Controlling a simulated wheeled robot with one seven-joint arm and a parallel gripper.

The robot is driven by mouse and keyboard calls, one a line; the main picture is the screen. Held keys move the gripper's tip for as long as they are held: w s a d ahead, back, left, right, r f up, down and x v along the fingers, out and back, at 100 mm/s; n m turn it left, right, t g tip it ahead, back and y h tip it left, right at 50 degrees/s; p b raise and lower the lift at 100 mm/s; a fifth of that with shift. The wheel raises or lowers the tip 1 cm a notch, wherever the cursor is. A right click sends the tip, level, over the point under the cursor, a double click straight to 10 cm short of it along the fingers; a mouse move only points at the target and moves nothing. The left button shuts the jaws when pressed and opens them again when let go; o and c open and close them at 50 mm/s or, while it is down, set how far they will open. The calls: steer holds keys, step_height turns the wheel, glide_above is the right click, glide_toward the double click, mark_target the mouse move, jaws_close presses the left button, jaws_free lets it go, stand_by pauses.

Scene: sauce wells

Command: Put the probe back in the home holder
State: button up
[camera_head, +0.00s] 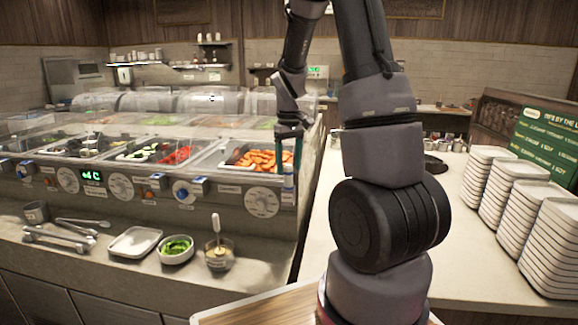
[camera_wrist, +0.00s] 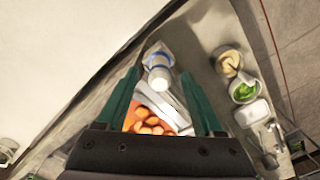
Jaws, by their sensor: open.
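The probe (camera_wrist: 160,76), a white cylinder end above a blue ring, shows between my fingers in the wrist view. In the head view it (camera_head: 288,168) stands upright at the right front corner of the food counter. It appears seated in a blue holder (camera_head: 288,186) fixed to the counter's front; its lower end is hidden. My gripper (camera_head: 288,160), with two teal fingers, is right above and around the probe's top, pointing down. In the wrist view the fingers (camera_wrist: 166,82) are spread, with gaps on both sides of the probe.
A pan of orange food (camera_head: 262,155) lies just left of my gripper. On the ledge below stand a sauce cup (camera_head: 218,262) with a pale-handled utensil, a bowl of greens (camera_head: 176,249), a white tray (camera_head: 135,242) and tongs (camera_head: 58,240). Plate stacks (camera_head: 550,250) stand on the right counter.

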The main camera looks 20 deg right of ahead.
step_height(320, 180, up, 10)
steer(key=s+a+r+m+t+y, duration=0.1)
steer(key=s+a+r+m+t, duration=0.2)
steer(key=s+r, duration=0.3)
steer(key=s+a+r+m+t+y, duration=0.1)
steer(key=s+a+r+m+t, duration=0.2)
steer(key=s, duration=1)
step_height(320, 180, up, 3)
steer(key=shift+s+a+r+t, duration=0.1)
steer(key=shift+s+a+t, duration=0.1)
steer(key=shift+a+t, duration=0.55)
steer(key=shift+a, duration=0.15)
